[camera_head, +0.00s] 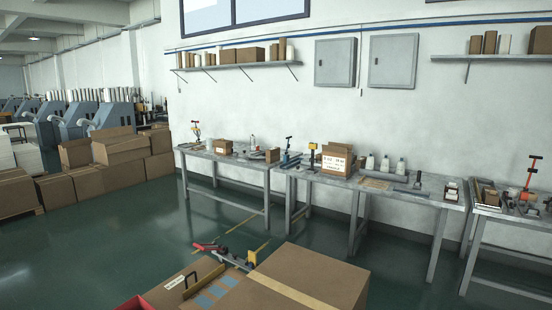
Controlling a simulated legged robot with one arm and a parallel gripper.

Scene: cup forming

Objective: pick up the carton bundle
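I cannot tell for certain which item is the carton bundle. A closed brown carton (312,272) with a tan tape strip stands close to me at the bottom centre, cut off by the lower edge. Beside it on the left is a lower brown cardboard surface (180,290) with a white label and blue-grey patches. At the far left, several brown cartons (118,148) are piled on the floor, some with open flaps. My gripper is not in view, so its state is hidden.
Red and black tools (212,248) lie behind the near cardboard. A red edge (135,303) shows at the bottom. Grey workbenches (385,189) with a small carton (337,161), bottles and tools line the wall. Green floor (150,230) is open between the pile and benches.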

